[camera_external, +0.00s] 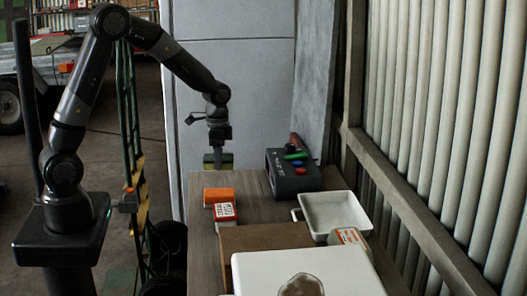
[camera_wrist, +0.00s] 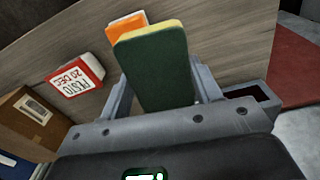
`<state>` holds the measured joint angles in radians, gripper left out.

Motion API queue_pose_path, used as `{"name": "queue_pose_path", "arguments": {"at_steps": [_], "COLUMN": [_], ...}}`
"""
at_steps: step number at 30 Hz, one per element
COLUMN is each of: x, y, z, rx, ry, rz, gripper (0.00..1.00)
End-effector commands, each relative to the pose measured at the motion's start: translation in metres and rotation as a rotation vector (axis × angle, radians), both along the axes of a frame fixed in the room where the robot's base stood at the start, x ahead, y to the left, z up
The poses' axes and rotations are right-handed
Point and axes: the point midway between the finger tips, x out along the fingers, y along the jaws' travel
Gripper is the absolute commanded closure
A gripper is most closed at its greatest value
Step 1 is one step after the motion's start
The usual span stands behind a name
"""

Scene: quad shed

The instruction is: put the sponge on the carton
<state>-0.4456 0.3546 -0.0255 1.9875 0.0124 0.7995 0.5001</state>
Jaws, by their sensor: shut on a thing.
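The sponge (camera_wrist: 156,68), dark green with a yellow edge, is between the fingers of my gripper (camera_wrist: 164,92) in the wrist view. The jaws are shut on it. In the external view, my gripper (camera_external: 218,160) points down above the far left edge of the table, and the sponge (camera_external: 209,158) shows only in part there. The brown carton (camera_external: 262,236) lies on the table, nearer the camera and to the right of my gripper. In the wrist view the carton (camera_wrist: 22,127) is at the left with a pale label, apart from the sponge.
An orange block (camera_external: 219,195) and a red-and-white labelled box (camera_external: 224,212) stand between my gripper and the carton. A dark control box (camera_external: 293,182), a white tray (camera_external: 335,212), a labelled container (camera_external: 352,237) and a large white box (camera_external: 345,272) crowd the right and front.

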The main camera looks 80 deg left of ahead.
Motion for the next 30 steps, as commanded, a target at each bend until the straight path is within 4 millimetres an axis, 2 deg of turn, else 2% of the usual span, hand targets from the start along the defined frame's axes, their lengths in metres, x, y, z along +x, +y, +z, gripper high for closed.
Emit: {"name": "queue_pose_path", "arguments": {"at_steps": [7, 11, 17, 21, 30], "x": [0.007, 0.023, 0.053, 0.068, 0.075], "y": [-0.012, -0.042, -0.115, -0.171, -0.298], "z": [0.003, 0.009, 0.025, 0.037, 0.063], "rx": [0.000, 0.000, 0.001, 0.001, 0.000], "ry": [-0.001, -0.001, -0.002, -0.003, -0.002], "rz": [-0.018, -0.065, -0.170, -0.246, -0.407], "gripper": [0.63, 0.63, 0.63, 0.63, 0.63]}}
